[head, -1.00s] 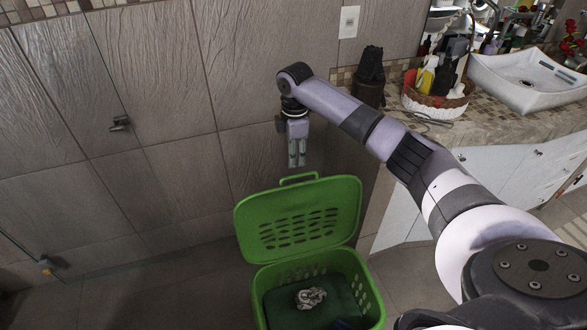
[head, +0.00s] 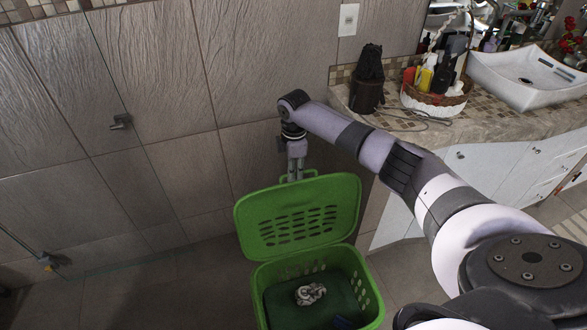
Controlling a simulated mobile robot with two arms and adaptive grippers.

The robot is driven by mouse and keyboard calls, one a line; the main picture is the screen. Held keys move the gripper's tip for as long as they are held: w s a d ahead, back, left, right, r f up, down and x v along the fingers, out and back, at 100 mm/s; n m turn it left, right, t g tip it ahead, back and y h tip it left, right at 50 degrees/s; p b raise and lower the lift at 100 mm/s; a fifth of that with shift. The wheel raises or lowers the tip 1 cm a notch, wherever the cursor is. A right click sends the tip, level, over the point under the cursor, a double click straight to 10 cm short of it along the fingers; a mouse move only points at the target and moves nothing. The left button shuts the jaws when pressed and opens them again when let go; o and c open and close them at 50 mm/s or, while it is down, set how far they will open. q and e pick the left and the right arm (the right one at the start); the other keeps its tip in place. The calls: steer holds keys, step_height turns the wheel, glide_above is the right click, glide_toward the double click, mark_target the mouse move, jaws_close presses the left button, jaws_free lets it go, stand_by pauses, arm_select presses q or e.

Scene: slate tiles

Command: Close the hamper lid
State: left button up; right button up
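The green hamper (head: 370,287) stands on the floor at the bottom centre. Its perforated green lid (head: 298,238) is raised at the back, standing open and leaning away. A crumpled white and dark cloth (head: 310,294) lies inside on a dark green bottom. My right gripper (head: 295,175) points down at the lid's top edge, by the lid's handle loop. The fingers overlap the handle in the picture; their tips are partly hidden, and I cannot tell whether they touch it or are apart. My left gripper is out of view.
A tiled wall (head: 170,110) stands close behind the hamper. On the right, a counter (head: 400,125) over white cabinets holds a basket (head: 437,103) of bottles, a dark figure (head: 367,80) and a white basin (head: 525,85). A glass panel edge is at left. Floor left of the hamper is clear.

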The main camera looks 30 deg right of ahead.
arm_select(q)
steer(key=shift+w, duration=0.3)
arm_select(e)
jaws_close()
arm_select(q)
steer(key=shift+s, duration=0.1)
